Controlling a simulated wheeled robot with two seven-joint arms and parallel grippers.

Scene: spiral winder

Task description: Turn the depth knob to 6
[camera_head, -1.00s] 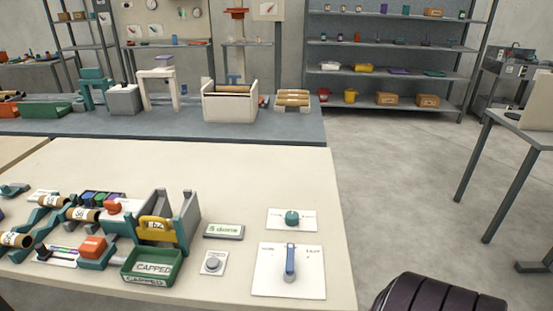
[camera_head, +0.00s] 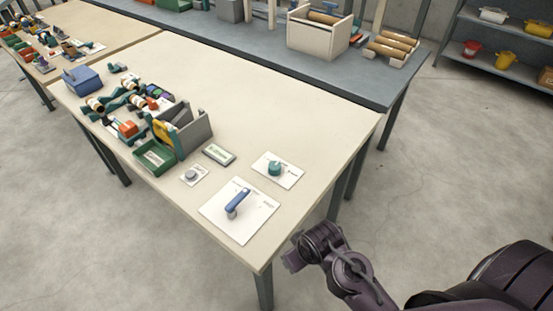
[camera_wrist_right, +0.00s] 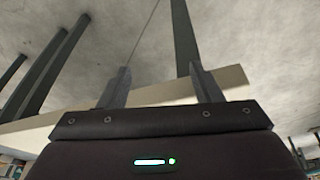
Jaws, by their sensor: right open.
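A round teal knob (camera_head: 275,169) stands on a white plate with small markings near the table's right edge; the markings are too small to read. A blue lever (camera_head: 237,202) sits on a larger white plate (camera_head: 253,222) in front of it. My right gripper (camera_head: 290,262) is beside the table's front right corner, apart from the knob and lever. In the right wrist view its two fingers (camera_wrist_right: 160,84) are spread with nothing between them, and a pale table edge (camera_wrist_right: 240,76) lies beyond. My left gripper is not in view.
A small display (camera_head: 219,154) and a grey button (camera_head: 191,175) lie left of the knob. A green tray (camera_head: 154,157) and a grey stand (camera_head: 197,134) are farther left. The table top (camera_head: 300,110) behind the knob is clear. A grey bench (camera_head: 250,50) stands behind.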

